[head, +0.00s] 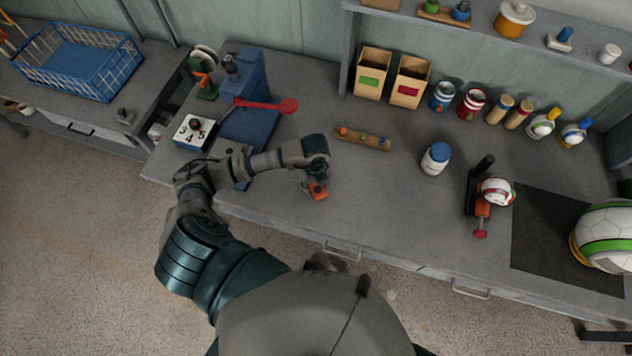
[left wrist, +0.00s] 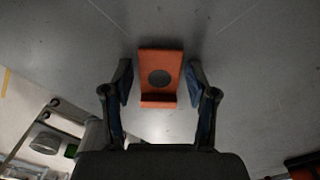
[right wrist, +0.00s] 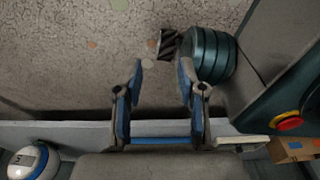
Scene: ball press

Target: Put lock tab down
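The lock tab (left wrist: 161,76) is a small orange plate with a round dark hole and a raised lip, seen in the left wrist view. In the head view the orange lock tab (head: 318,192) shows at the tip of my left gripper (head: 314,184), over the grey bench top. In the left wrist view my left gripper (left wrist: 160,82) has one finger on each side of the tab, with a visible gap on both sides. The tab appears to rest on the bench. My right gripper (right wrist: 159,75) is open and empty, seen in the right wrist view.
A wooden strip with pegs (head: 362,139), a blue-capped jar (head: 435,159) and a clamp with a small ball (head: 496,191) stand right. The bench between is clear.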

